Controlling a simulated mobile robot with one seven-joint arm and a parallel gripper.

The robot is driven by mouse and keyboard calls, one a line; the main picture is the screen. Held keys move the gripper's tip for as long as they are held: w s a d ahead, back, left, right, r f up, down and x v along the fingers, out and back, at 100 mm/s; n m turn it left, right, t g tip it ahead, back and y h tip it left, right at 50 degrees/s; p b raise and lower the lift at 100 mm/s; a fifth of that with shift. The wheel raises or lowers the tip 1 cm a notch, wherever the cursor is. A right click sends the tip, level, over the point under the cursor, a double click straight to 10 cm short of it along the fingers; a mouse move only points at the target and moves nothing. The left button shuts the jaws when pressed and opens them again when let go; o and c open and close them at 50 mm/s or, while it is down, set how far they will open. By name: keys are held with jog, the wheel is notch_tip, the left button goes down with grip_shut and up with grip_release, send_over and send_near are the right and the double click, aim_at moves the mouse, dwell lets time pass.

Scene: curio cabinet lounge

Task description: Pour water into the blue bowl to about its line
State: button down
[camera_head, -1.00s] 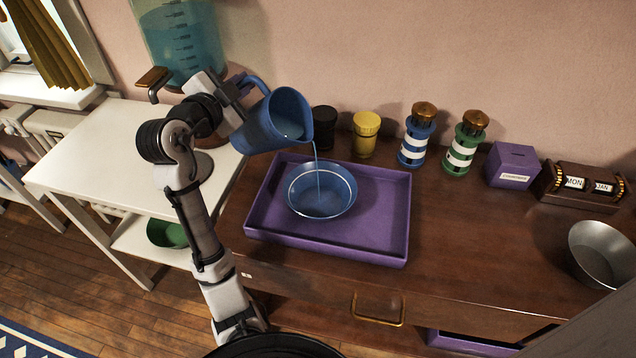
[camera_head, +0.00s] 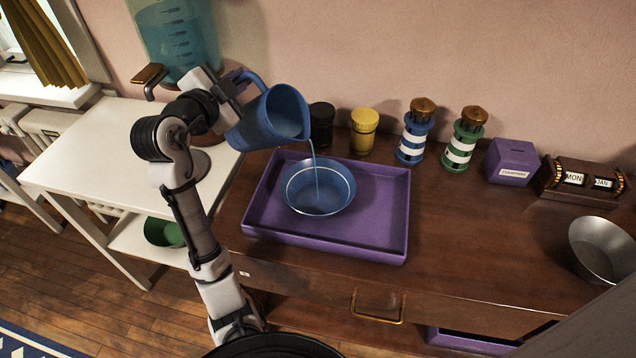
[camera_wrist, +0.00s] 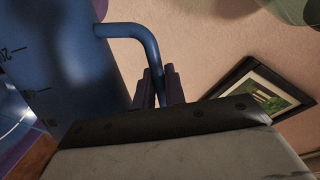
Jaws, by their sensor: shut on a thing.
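The blue bowl (camera_head: 318,203) sits in the purple tray (camera_head: 375,235) on the brown cabinet top. A pale line runs around it near the rim, and there is blue water inside; the exact level against the line is hard to tell. My gripper (camera_head: 236,88) is shut on the handle of a blue jug (camera_head: 262,125), tilted with its spout to the right above the bowl. A thin stream of water runs from the spout into the bowl. In the wrist view, my gripper's fingers (camera_wrist: 160,90) are at the jug's handle (camera_wrist: 135,32).
A water dispenser (camera_head: 175,40) stands on the white side table (camera_head: 90,150) at left. Behind the tray are a black jar (camera_head: 321,125), a yellow jar (camera_head: 363,130) and two lighthouse figures (camera_head: 414,132). A purple box (camera_head: 511,161) and metal bowl (camera_head: 603,250) are at right.

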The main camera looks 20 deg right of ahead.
jog(key=shift+s+d+r+m+b, duration=0.15)
jog(key=shift+s+d+m+b, duration=0.35)
jog(key=shift+b, duration=1)
dwell(1.6)
jog(key=shift+s+d+m+t+b, duration=0.5)
jog(key=shift+m+b, duration=0.4)
jog(key=shift+b, duration=1.05)
dwell(3.0)
